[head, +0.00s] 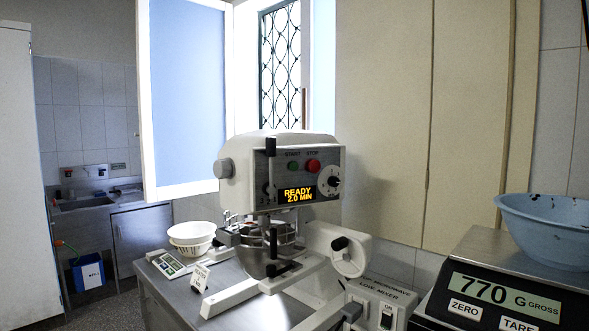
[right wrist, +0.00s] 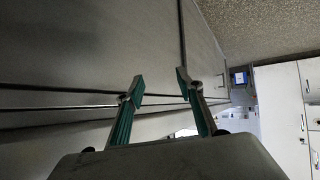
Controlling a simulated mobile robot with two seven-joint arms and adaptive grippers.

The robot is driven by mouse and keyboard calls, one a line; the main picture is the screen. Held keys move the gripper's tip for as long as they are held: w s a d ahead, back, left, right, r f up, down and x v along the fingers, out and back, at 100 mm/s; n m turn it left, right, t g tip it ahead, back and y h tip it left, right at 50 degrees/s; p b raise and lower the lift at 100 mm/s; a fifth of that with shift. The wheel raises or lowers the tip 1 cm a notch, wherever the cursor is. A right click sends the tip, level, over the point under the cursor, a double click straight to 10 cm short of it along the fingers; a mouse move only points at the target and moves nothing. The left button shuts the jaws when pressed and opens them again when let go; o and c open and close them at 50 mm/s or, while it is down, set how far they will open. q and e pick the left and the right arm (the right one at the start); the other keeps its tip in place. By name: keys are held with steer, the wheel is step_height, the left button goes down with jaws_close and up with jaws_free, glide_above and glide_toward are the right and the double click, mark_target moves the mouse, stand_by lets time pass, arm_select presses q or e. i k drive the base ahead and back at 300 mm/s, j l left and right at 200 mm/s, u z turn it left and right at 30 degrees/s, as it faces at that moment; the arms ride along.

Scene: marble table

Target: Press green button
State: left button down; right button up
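The green button (head: 293,166) is a small round button on the front panel of a white mixer machine (head: 240,185), under the word START. A red button (head: 313,165) sits just to its right, under STOP. The display (head: 297,195) reads READY 2.0 MIN. My right gripper (right wrist: 160,84) shows only in the right wrist view, with its two fingers apart and nothing between them. The mixer's buttons cannot be made out in that view. My left gripper is not in view.
Stacked white bowls (head: 192,234) stand left of the mixer on the metal table (head: 235,317). An open window panel (head: 185,95) is behind. A sink (head: 85,202) is at far left.

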mark_target(293, 166)
steer(key=i+j, duration=0.2)
steer(key=j, duration=0.15)
steer(key=i+j, duration=0.15)
steer(key=j, duration=0.25)
steer(key=i+j, duration=0.2)
steer(key=j, duration=0.15)
steer(key=i+j, duration=0.2)
steer(key=j, duration=0.15)
steer(key=z, duration=2)
